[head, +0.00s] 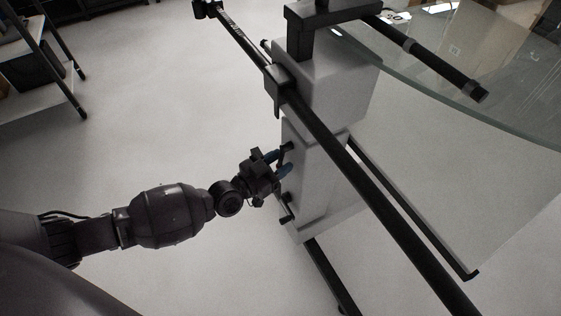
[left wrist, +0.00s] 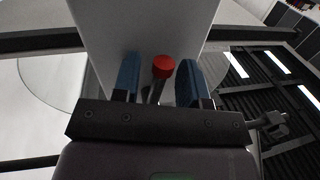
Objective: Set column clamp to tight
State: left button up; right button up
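The light grey column (head: 318,185) stands in the middle of the head view and also fills the upper middle of the left wrist view (left wrist: 140,22). A dark lever with a red knob (left wrist: 163,66) shows in the left wrist view, apparently the column clamp. My left gripper (head: 287,162) is at the column's left face. Its blue fingers are apart, one on each side of the red knob, and it also shows in the left wrist view (left wrist: 158,78). Gaps show on both sides of the knob. In the head view the knob is hidden. My right gripper is not in view.
A long black rail (head: 345,160) crosses in front of the column. A glass turntable plate (head: 500,95) spreads at the upper right. A second dark handle (head: 287,213) sits lower on the column. A shelf (head: 35,65) stands at the upper left.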

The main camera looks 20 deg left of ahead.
pick_arm(q)
jog(key=shift+w, duration=0.1)
grip_shut()
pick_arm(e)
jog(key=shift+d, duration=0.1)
